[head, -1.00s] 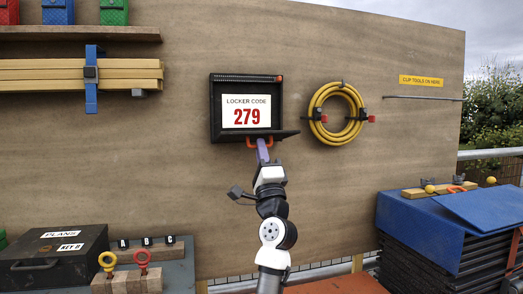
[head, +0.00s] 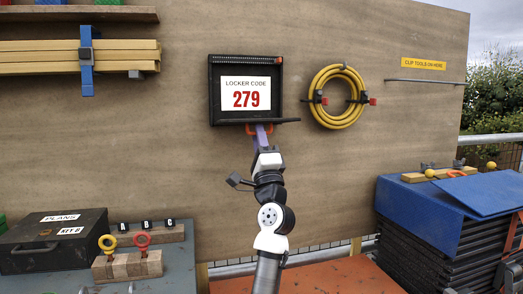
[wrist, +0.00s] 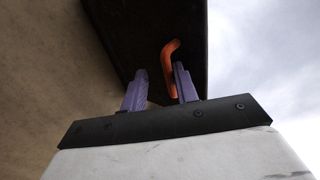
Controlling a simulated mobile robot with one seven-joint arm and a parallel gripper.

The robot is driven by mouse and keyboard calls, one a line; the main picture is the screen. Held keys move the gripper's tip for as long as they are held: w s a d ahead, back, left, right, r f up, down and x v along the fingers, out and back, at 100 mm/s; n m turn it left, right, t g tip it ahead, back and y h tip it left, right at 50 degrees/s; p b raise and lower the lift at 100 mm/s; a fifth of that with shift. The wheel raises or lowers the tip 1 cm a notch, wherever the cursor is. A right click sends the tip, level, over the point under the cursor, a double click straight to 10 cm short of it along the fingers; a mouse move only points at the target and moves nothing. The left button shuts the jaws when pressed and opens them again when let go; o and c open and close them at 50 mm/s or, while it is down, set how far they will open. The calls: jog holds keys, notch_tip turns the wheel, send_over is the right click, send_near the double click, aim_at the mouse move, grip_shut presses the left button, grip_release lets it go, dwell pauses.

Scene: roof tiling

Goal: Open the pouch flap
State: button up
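A black wall box (head: 215,88) with a drop-down lid (head: 262,122) hangs open on the board, showing a white card that reads "LOCKER CODE 279". An orange handle (wrist: 169,72) is on the underside of the lid. My gripper (head: 262,132) is just below the lid at this handle. In the wrist view, the purple fingers of my gripper (wrist: 161,88) stand apart, with the handle close to the right finger; I cannot tell if they touch. Pouch-like blue (head: 49,2) and green (head: 108,2) cases on the top-left shelf show only their bottom edges.
A yellow hose coil (head: 337,97) hangs right of the box. Strapped timber (head: 40,57) is at left. Below stand a black "PLANS" case (head: 52,245) and wood blocks with ring pins (head: 127,266). A blue-topped stack (head: 420,205) is at right.

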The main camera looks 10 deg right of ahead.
jog(key=b+v, duration=0.1)
jog(key=v, duration=1.2)
jog(key=shift+s+f+b, duration=0.2)
jog(key=shift+f+b, duration=0.05)
jog(key=shift+b, duration=0.05)
